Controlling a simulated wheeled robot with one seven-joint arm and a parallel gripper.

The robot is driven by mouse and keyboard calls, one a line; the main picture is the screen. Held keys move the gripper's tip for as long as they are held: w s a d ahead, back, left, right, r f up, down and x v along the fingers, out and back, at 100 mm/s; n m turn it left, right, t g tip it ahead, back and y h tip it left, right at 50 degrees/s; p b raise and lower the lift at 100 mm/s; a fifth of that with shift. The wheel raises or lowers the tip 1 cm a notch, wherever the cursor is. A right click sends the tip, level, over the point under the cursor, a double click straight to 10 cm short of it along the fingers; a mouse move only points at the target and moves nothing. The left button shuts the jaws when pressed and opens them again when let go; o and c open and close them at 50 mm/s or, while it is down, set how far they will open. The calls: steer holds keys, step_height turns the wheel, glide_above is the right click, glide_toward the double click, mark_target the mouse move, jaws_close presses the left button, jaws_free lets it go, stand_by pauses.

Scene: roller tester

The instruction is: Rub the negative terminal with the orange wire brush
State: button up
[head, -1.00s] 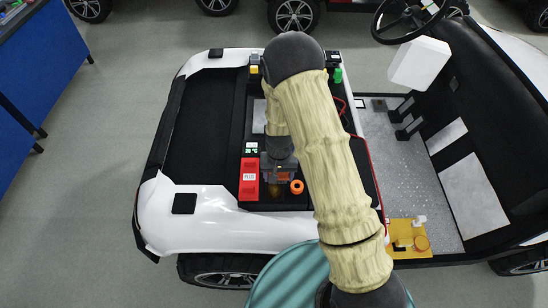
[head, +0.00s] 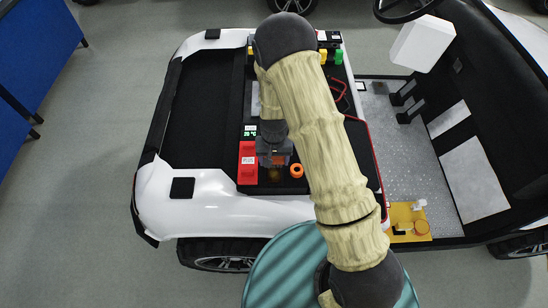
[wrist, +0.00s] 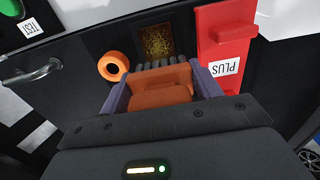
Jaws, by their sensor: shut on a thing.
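My gripper (wrist: 160,88) is shut on the orange wire brush (wrist: 162,92), with its orange body between the two purple fingers. A row of dark grey tufts shows at the brush's far edge. In the head view the gripper (head: 274,157) is low over the black deck, beside the red PLUS block (head: 248,165). That block also shows in the wrist view (wrist: 226,30). A dark square patch with gold-brown speckles (wrist: 154,42) lies just beyond the brush. I cannot tell whether the tufts touch it. No terminal marked as negative is readable; my arm hides part of the deck.
An orange ring (head: 297,170) stands just right of the gripper and shows in the wrist view (wrist: 113,66). Green and yellow parts (head: 338,57) are at the deck's far end. A yellow plate (head: 409,222) is at lower right. The black bed (head: 205,110) at left is clear.

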mark_target(274, 167)
steer(key=shift+f+b, duration=1.4)
steer(key=shift+f, duration=0.8)
steer(key=shift+s+r, duration=0.2)
steer(key=shift+s, duration=1.4)
steer(key=shift+f, duration=0.3)
steer(key=shift+w+r, duration=0.15)
steer(key=shift+w, duration=0.65)
steer(key=shift+w, duration=0.15)
